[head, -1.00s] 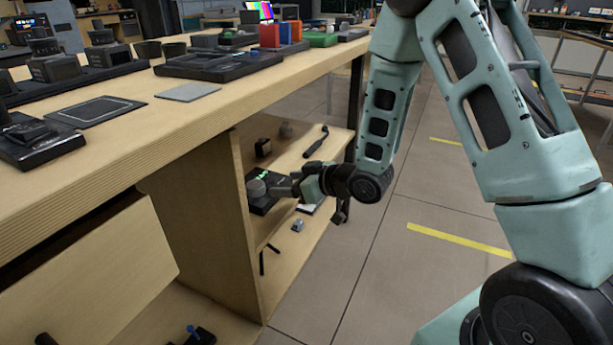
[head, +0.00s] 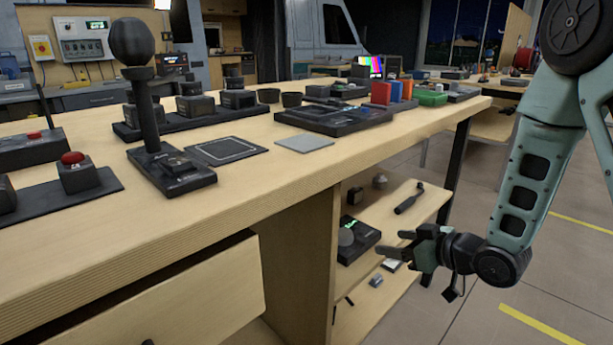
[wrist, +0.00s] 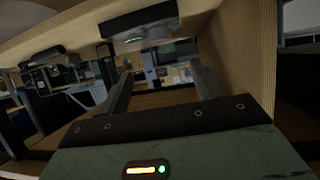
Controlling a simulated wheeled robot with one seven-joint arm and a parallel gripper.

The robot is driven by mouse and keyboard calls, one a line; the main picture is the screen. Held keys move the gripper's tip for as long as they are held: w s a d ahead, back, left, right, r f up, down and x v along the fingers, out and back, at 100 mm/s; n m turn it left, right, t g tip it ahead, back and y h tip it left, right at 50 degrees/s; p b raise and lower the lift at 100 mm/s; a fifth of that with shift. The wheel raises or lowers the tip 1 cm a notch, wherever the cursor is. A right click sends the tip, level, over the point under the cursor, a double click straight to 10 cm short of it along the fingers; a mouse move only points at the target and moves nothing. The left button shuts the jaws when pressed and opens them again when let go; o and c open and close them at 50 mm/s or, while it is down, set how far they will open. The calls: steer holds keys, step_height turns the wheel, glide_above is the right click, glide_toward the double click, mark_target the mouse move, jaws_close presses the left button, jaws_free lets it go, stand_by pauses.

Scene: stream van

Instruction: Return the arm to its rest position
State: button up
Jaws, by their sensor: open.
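My gripper (head: 397,245) is in the head view at the right end of the desk, beside the open shelves below the desktop. Its fingers point left toward the shelf and are apart, with nothing between them. The black device with a round grey knob and a green display (head: 353,240) sits on the shelf just left of the fingertips, apart from them. In the wrist view the two fingers (wrist: 163,85) stand apart and frame the shelf interior. My arm hangs down at the right of the head view, its forearm upright and clear of the desk.
The wooden desktop (head: 200,235) carries a black microphone-like stick (head: 130,60), a red button box (head: 77,172), coloured blocks and a grey pad (head: 304,143). An open drawer (head: 150,300) juts out at the lower left. The floor (head: 460,310) right of the shelves is free.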

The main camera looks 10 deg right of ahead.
steer(key=s+a+r+g+h, duration=0.35)
steer(key=s+a+g, duration=0.25)
steer(key=s+a, duration=0.45)
steer(key=s+a+r+n+g+h, duration=0.1)
steer(key=s+a+r+g, duration=0.15)
steer(key=s, duration=0.65)
steer(key=s+a+r+n+g+h, duration=0.1)
steer(key=s+g+h, duration=0.15)
steer(key=s, duration=0.75)
step_height(320, 180, up, 31)
steer(key=y+p, duration=0.1)
steer(key=p, duration=3)
steer(key=shift+w+g, duration=0.3)
steer(key=shift+w, duration=0.15)
